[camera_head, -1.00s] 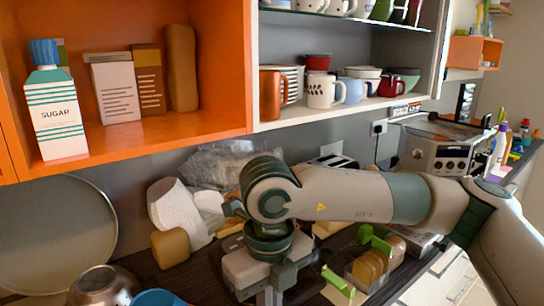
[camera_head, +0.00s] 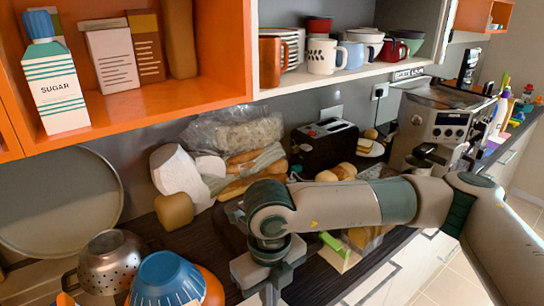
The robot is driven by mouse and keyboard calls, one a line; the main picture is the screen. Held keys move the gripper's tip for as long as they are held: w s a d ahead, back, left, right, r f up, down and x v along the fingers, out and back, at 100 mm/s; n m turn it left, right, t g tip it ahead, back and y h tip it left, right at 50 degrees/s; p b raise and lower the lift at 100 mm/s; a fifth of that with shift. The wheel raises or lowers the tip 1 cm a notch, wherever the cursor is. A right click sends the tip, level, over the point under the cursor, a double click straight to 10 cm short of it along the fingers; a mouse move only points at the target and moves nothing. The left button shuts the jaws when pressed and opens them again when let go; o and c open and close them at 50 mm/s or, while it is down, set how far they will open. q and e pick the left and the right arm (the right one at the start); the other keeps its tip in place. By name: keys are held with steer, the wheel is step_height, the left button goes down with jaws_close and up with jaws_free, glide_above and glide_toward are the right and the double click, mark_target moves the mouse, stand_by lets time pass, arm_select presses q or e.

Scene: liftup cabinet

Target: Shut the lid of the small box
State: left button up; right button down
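A small clear box with green edge pieces (camera_head: 332,243) and bread inside (camera_head: 358,238) stands on the dark counter. My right arm covers much of it, and I cannot tell how its lid stands. My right arm comes in from the right across the counter. Its gripper (camera_head: 268,294) points down at the bottom edge, left of the box and apart from it in the picture. The fingertips are cut off, so I cannot see whether it is open or shut. My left gripper is not in view.
An open orange cabinet holds a sugar carton (camera_head: 55,85). Mugs (camera_head: 325,57) stand on the shelf to its right. A toaster (camera_head: 326,142), bagged bread (camera_head: 232,140) and a coffee machine (camera_head: 437,125) line the counter's back. A colander (camera_head: 108,262) and blue bowl (camera_head: 167,282) stand front left.

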steer(key=shift+f, duration=0.35)
steer(key=shift+s+d+f+b, duration=0.15)
steer(key=shift+f+b, duration=0.35)
steer(key=shift+b, duration=0.35)
steer(key=shift+f+b, duration=0.5)
steer(key=shift+b, duration=0.5)
steer(key=shift+s, duration=0.1)
